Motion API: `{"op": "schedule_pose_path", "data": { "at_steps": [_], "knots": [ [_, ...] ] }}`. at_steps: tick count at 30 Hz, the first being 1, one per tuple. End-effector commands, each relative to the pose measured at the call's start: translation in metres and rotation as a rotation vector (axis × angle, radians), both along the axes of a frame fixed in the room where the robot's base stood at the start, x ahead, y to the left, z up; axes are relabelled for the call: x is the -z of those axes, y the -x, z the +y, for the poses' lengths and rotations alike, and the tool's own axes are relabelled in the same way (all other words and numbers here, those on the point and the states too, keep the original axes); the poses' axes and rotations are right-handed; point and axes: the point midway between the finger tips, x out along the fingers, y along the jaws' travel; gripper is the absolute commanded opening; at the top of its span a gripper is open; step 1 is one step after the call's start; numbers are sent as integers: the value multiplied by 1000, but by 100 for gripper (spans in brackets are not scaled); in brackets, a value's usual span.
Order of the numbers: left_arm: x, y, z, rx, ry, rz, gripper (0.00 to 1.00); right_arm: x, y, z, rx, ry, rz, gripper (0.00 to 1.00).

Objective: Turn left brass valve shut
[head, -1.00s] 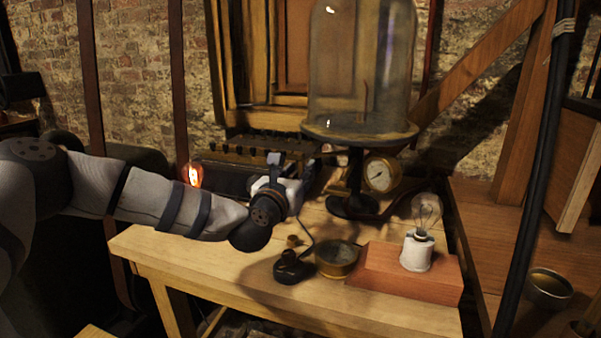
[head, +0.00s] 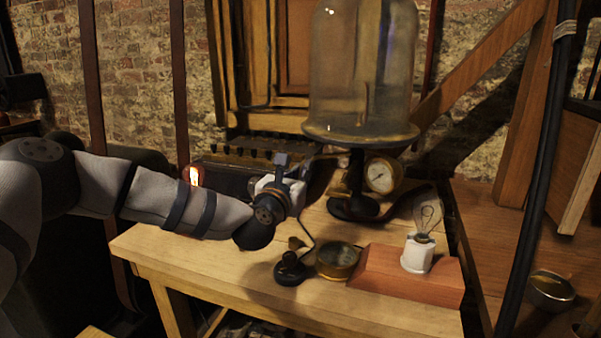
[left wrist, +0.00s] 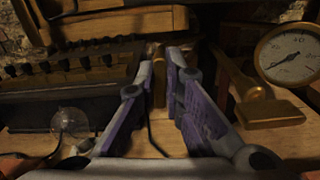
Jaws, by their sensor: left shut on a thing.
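In the left wrist view, a brass piece (left wrist: 158,82), which looks like the left valve's handle, stands upright between the fingers of my left gripper (left wrist: 168,62). The gripper is shut on it. In the head view, my left gripper (head: 314,168) is left of the pump stand, and its own hand largely hides the grip. A second brass lever with a block end (left wrist: 268,112) lies right of the fingers in the wrist view, apart from them. A brass fitting (head: 340,188) shows beside the gauge in the head view. My right gripper is not in view.
A glass bell jar (head: 360,75) stands on a round plate above the pressure gauge (head: 382,175). On the bench (head: 190,262) are a black-based stand (head: 290,270), a round brass tin (head: 337,261) and a bulb in a white socket (head: 417,255). A lit bulb (head: 193,175) is behind my arm.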

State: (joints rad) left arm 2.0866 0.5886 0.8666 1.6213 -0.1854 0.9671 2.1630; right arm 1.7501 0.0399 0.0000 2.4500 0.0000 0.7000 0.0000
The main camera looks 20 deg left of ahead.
Motion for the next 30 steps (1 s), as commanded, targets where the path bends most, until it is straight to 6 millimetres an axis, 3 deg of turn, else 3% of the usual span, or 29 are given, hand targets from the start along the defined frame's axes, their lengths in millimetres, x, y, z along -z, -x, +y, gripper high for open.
{"op": "schedule_pose_path", "data": {
  "at_steps": [30],
  "knots": [
    [1, 1, -4, -2, -926, -32, 0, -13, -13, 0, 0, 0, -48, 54]
  ]
}}
